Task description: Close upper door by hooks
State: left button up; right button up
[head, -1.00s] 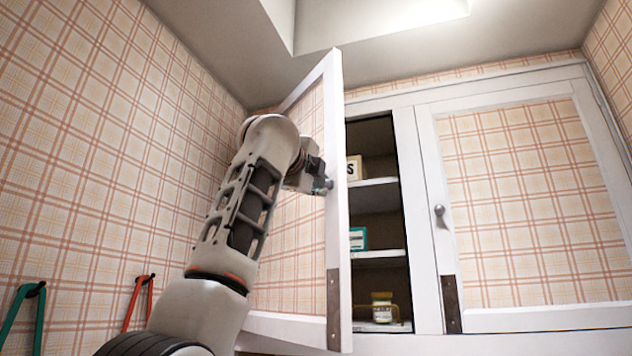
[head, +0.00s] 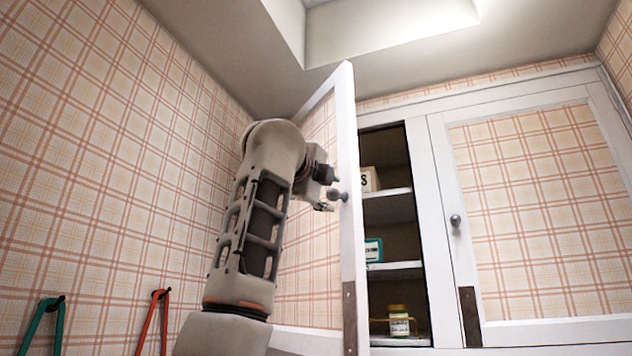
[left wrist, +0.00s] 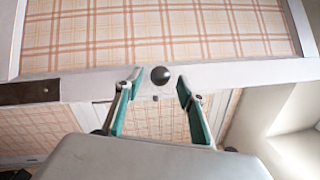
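The left upper cabinet door (head: 347,245) stands open, swung out toward me, with a plaid panel and white frame. Its round knob (head: 338,195) is on the free edge; the knob also shows dark in the left wrist view (left wrist: 160,76). My left gripper (head: 328,190) is on the outer side of the door by the knob. In the left wrist view its fingers (left wrist: 157,84) are spread apart, with the knob just ahead between the tips. It holds nothing. The right upper door (head: 530,210) is closed, with its own knob (head: 456,221). My right gripper is not in view.
Open shelves hold a white block (head: 369,180), a teal box (head: 373,250) and a small jar (head: 399,321). A plaid wall (head: 110,150) runs close on the left, with green (head: 45,325) and red (head: 153,322) hanging items. Dark metal plates sit low on both door frames.

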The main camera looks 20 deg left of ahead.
pick_arm(q)
jog(key=s+f, duration=0.1)
jog(key=s, duration=0.7)
jog(key=shift+s+a, duration=0.3)
jog(key=shift+s, duration=0.05)
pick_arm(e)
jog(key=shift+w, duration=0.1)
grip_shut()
